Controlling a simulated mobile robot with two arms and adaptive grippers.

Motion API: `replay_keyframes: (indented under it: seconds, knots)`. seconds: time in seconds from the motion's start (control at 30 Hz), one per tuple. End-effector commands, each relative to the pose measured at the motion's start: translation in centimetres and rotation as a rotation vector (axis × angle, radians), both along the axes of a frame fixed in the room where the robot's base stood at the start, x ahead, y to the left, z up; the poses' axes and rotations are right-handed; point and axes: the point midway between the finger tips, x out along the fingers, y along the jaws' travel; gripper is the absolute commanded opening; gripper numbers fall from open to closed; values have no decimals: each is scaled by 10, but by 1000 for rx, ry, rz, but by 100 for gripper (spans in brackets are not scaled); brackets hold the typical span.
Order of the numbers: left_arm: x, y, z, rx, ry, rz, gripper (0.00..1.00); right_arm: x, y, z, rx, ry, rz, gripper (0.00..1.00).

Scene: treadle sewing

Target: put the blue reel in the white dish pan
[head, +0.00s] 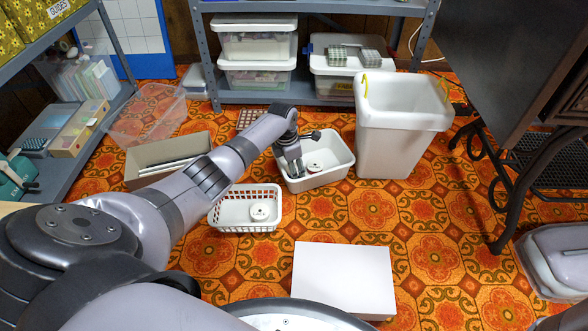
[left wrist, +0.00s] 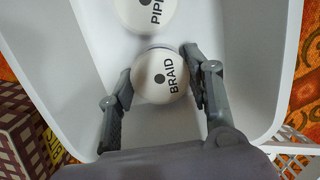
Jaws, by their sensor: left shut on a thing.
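The white dish pan (head: 337,178) stands on the floor. My left gripper (head: 294,168) reaches down inside its left part. In the left wrist view my left gripper (left wrist: 157,78) is shut on a round reel (left wrist: 152,78) whose white face reads BRAID. A second white-faced reel (left wrist: 140,14), its label partly cut off as PIPI, lies beside it inside the pan (left wrist: 262,60). One white-faced reel (head: 315,167) shows in the pan in the head view. My right gripper is not in view.
A white slotted basket (head: 229,222) with a white reel (head: 260,212) stands in front of the pan. A tall white bin (head: 390,143) stands right of it, a cardboard box (head: 140,160) left. A white box (head: 343,280) lies nearer; floor around it is clear.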

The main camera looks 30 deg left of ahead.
Motion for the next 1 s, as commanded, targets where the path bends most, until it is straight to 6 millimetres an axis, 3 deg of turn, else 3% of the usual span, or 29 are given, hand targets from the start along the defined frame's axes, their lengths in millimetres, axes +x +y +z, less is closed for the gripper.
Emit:
replay_keyframes:
  seconds: [0.1, 0.13, 0.43, 0.77, 1.0]
  knots:
    - [0, 0, -3, -1, 1, 1, 31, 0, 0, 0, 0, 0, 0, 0]
    - [0, 0, -4, -1, 1, 2, 47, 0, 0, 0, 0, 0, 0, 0]
    - [0, 0, -3, 0, 0, 1, 66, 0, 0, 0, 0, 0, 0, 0]
    - [0, 0, -2, 0, 0, 0, 66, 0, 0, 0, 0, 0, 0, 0]
    - [-3, 2, 29, -1, 1, 0, 66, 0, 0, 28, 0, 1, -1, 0]
